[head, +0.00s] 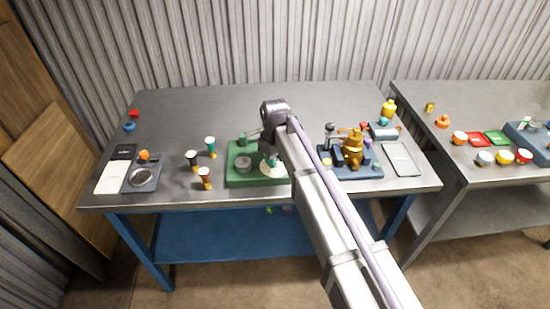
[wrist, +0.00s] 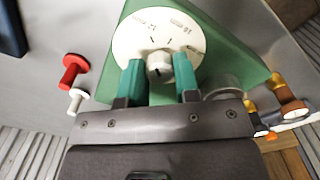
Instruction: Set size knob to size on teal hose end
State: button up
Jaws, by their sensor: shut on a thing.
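The size knob (wrist: 160,66) is a small white-grey cap at the middle of a round white dial (wrist: 133,38) on a green base. Small print and dark tick marks run around the dial; one label seems to read 16, but the set size is unclear. My gripper (wrist: 160,72) has teal fingers shut on the knob, one on each side. In the head view the green base (head: 240,180) shows, and my arm hides much of the knob and gripper. The teal hose end (head: 210,142) stands upright left of the green base; any size mark on it is too small to read.
Two other hose ends, one black-banded (head: 191,156) and one orange-brown (head: 204,173), stand near the teal one. A grey scale-like device (head: 143,182) lies at the left. A blue fixture with a brass part (head: 353,148) stands right of my arm.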

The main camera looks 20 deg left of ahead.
jog(key=o, duration=0.9)
notch_tip(320, 180, up, 11)
jog(key=p, duration=1.1)
jog(key=shift+f, duration=0.1)
